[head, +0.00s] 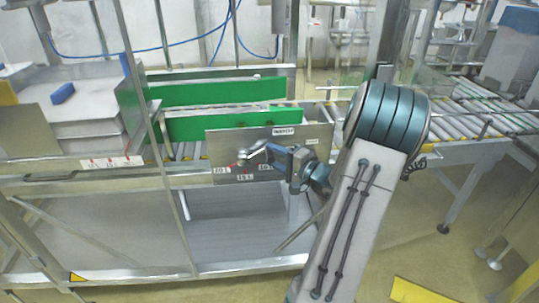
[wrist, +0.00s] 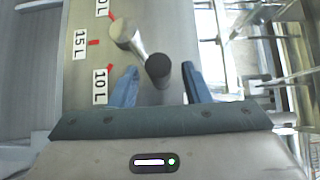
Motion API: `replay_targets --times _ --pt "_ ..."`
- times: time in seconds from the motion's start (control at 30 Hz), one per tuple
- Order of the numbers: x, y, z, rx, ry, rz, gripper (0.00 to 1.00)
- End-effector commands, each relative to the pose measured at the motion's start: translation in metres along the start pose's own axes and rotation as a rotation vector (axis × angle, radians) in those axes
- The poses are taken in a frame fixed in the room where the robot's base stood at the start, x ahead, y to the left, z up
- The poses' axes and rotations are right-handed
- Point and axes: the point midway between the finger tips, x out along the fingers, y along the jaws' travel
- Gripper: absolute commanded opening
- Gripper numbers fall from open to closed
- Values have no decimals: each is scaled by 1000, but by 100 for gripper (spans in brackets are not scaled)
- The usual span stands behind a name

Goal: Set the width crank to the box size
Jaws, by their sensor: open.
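The width crank (wrist: 127,38) is a metal arm with a dark knob (wrist: 158,70) at its end. It is mounted on a metal panel (head: 312,137) in the head view. Labels for 10 L (wrist: 100,86), 15 L (wrist: 80,43) and 20 L (wrist: 101,6) with red marks sit around its hub. The arm points down and right in the wrist view, away from the three marks, with 10 L nearest. My gripper (wrist: 159,80) is open, its blue fingers on either side of the knob, with gaps visible. In the head view my gripper (head: 285,158) partly hides the crank.
Green guide walls (head: 225,92) stand behind the panel, above a roller conveyor. A second roller conveyor (head: 485,95) runs to the right. A metal frame post (head: 158,125) stands at left. A blue block (head: 62,93) lies on the grey surface at far left.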

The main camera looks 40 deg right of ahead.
Motion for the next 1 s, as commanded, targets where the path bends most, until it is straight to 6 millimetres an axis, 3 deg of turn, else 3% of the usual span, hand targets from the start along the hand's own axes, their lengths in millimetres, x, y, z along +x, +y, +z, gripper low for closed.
replay_targets --times 0.2,0.47,0.5,0.63,0.67,1.0 --pt "17 0 0 0 0 0 43" --pt "19 0 0 1 0 0 43" --pt "19 0 0 1 0 0 40" --pt "19 0 0 1 -1 0 4" --pt "19 0 0 1 -1 0 0" --pt "12 -2 -6 -24 17 23 0"
